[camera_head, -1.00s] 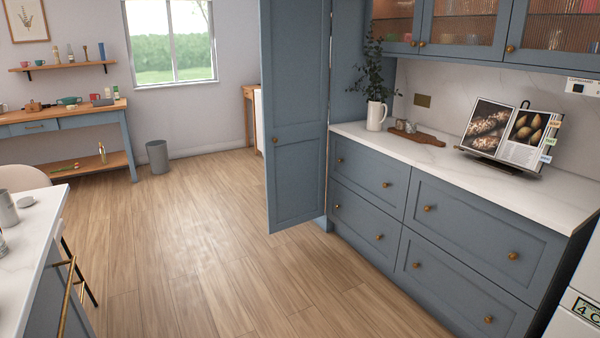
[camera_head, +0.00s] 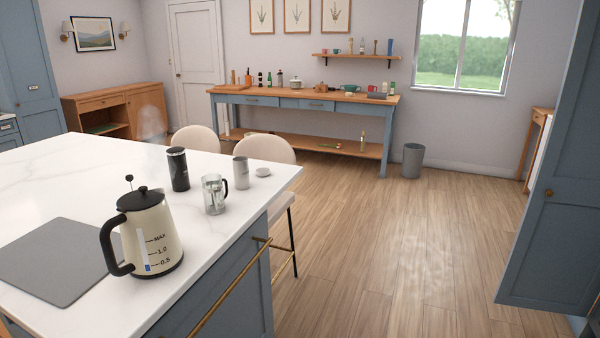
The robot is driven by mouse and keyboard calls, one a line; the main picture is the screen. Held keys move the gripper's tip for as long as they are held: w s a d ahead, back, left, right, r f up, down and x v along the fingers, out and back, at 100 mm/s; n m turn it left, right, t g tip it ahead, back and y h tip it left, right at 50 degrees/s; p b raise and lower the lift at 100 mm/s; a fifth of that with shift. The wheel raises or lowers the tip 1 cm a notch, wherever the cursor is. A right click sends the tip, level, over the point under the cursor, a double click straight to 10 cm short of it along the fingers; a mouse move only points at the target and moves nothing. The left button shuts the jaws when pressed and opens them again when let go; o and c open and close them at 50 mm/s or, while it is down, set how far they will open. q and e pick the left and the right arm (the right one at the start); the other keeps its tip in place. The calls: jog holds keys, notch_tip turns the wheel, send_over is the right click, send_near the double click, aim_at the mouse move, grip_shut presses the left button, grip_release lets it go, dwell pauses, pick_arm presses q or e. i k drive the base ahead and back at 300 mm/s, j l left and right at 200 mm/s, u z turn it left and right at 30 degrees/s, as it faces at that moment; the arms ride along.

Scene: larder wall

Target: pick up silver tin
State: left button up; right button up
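A small silver-grey cylinder (camera_head: 241,172) stands upright near the far right corner of the white island top. It may be the silver tin, but I see no label on it. A small white dish or lid (camera_head: 263,172) lies just right of it. A clear glass press or mug with a dark handle (camera_head: 214,195) stands in front of it, and a tall black canister (camera_head: 178,169) is to its left. Neither of my grippers is in view.
A cream kettle (camera_head: 149,235) and a grey mat (camera_head: 62,268) occupy the near part of the white island top (camera_head: 60,180). Two pale stools stand behind the island. A tall blue door (camera_head: 556,190) stands at the right. The wooden floor (camera_head: 370,250) between is clear.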

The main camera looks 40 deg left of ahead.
aim_at(241, 167)
jog(key=i+l+u, duration=0.95)
jog(key=l+u, duration=0.25)
